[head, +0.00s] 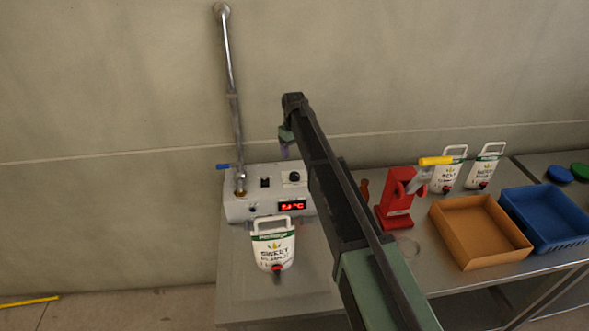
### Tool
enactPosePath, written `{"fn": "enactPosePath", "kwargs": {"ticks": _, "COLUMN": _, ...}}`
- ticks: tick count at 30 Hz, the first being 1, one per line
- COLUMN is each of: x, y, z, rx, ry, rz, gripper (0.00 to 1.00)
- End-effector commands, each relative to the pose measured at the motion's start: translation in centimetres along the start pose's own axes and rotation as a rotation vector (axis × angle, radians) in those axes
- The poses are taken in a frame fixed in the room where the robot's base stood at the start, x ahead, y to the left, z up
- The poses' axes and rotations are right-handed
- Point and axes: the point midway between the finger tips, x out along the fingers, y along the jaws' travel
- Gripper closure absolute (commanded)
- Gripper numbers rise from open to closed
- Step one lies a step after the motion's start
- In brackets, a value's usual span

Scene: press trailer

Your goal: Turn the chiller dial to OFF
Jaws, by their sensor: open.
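The chiller (240,207) is a light grey box against the wall on the steel table, left of centre in the head view. Its black dial (294,177) sits on a white plate on the top right of the box. The dial's pointing direction is too small to read. A red lit display (292,206) is on the front face. My gripper (286,150) hangs above and just behind the dial, apart from it, pointing down. It is small and partly hidden by my arm, and nothing shows between its jaws.
A metal pipe (233,90) rises from the chiller's left side, with a blue lever (226,166) beside it. A white jug (273,246) is at the chiller's front. A red press (397,200), cardboard tray (480,232) and blue crate (546,218) stand right of my arm.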

Motion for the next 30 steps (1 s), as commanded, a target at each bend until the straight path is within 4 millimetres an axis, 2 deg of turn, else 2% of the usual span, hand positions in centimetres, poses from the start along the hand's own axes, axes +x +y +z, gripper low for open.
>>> {"fn": "enactPosePath", "kwargs": {"ticks": 5, "x": 0.7, "y": -0.1, "z": 0.4, "rx": -0.004, "ry": 0.0, "rz": 0.0, "gripper": 0.33}}
{"fn": "enactPosePath", "kwargs": {"ticks": 8, "x": 2.1, "y": -0.1, "z": 0.4, "rx": -0.003, "ry": 0.0, "rz": 0.0, "gripper": 0.33}}
{"fn": "enactPosePath", "kwargs": {"ticks": 15, "x": 7.7, "y": -0.1, "z": 0.5, "rx": -0.002, "ry": 0.0, "rz": 0.0, "gripper": 0.33}}
{"fn": "enactPosePath", "kwargs": {"ticks": 19, "x": 10.3, "y": -0.1, "z": 0.5, "rx": -0.001, "ry": 0.0, "rz": 0.0, "gripper": 0.33}}
{"fn": "enactPosePath", "kwargs": {"ticks": 23, "x": 11.2, "y": -0.1, "z": 0.5, "rx": -0.001, "ry": 0.0, "rz": 0.0, "gripper": 0.33}}
{"fn": "enactPosePath", "kwargs": {"ticks": 30, "x": 10.9, "y": -0.1, "z": 0.5, "rx": -0.001, "ry": 0.0, "rz": 0.0, "gripper": 0.33}}
